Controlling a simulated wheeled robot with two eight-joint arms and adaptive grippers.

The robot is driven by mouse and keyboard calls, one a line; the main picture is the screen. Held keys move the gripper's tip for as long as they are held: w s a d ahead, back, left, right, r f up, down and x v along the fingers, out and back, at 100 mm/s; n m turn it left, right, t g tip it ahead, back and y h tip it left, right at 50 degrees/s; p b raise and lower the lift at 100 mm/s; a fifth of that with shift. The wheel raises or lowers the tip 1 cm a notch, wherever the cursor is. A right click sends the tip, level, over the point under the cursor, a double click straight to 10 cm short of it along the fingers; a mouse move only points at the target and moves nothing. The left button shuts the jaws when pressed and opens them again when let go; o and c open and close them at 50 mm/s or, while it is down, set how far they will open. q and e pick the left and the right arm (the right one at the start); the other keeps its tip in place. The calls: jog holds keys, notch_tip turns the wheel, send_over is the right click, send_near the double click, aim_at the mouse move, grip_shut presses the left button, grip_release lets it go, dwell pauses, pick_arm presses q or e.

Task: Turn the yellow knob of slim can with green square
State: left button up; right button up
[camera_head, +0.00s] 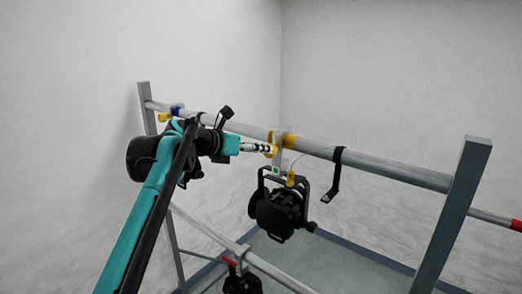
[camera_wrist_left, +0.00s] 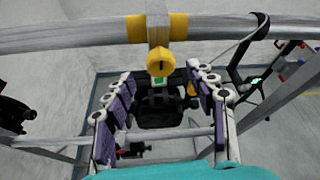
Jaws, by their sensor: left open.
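A black can (camera_head: 282,212) hangs under the upper rail, with a small green square (camera_head: 276,170) above its body. In the left wrist view, the can (camera_wrist_left: 158,112) is partly hidden below the green square (camera_wrist_left: 158,81). A yellow knob (camera_wrist_left: 161,62) sits under a yellow band on the rail, just above the square in that view. My left gripper (camera_head: 266,149) is open, its fingers pointing right near the knob. In the left wrist view, the gripper's fingertips (camera_wrist_left: 160,73) lie either side of the knob's line; contact cannot be told. My right gripper is not in view.
The upper rail (camera_head: 400,172) runs across to a grey post (camera_head: 452,215). A black hook (camera_head: 335,176) hangs right of the can. A lower rail (camera_head: 205,232) carries another dark can (camera_head: 242,284). A yellow fitting (camera_head: 290,179) is on the can's bracket.

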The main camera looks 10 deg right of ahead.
pick_arm(q)
jog(key=p+x, duration=0.1)
jog(key=x, duration=0.5)
jog(key=shift+w+d+f, duration=0.1)
jog(key=shift+w+d, duration=0.1)
jog(key=shift+c, duration=0.2)
jog(key=c, duration=1.1)
